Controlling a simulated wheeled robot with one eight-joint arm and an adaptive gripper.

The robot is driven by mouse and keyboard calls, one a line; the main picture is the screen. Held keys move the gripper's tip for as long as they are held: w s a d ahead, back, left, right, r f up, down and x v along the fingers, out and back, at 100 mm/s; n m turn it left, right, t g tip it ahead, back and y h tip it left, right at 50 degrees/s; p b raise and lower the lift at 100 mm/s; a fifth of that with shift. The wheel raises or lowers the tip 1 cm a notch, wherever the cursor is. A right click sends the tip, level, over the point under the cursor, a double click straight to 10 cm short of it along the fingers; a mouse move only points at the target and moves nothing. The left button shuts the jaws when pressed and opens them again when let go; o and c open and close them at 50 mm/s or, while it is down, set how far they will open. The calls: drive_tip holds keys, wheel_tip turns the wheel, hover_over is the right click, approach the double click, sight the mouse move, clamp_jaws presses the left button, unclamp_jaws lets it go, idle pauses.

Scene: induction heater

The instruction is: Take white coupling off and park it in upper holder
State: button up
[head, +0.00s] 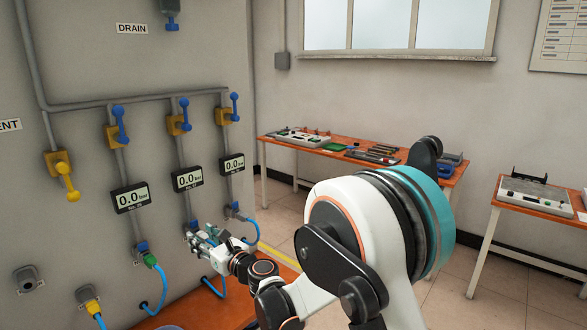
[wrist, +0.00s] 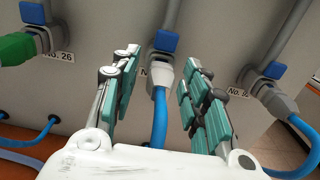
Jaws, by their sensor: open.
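The white coupling (wrist: 160,74) sits on the middle outlet under a blue clip, with a blue hose (wrist: 160,118) hanging from it. My gripper (wrist: 161,82) is open, with its green-padded fingers on either side of the coupling and visible gaps to both. In the head view my gripper (head: 207,240) is at the middle pipe's lower end and hides most of the coupling. A grey holder-like fitting (head: 28,279) without a hose is at the panel's lower left. I cannot tell whether it is the upper holder.
A green coupling (wrist: 18,47) is on the left outlet and a grey coupling (wrist: 272,86) on the right one, both with blue hoses. A yellow coupling (head: 90,306) is at the panel's lower left. Orange-topped tables (head: 330,150) stand along the back wall.

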sight(208, 241)
clamp_jaws()
drive_tip(key=shift+s+d, duration=0.1)
drive_tip(key=shift+b+v, duration=0.45)
drive_tip(key=shift+v, duration=2.45)
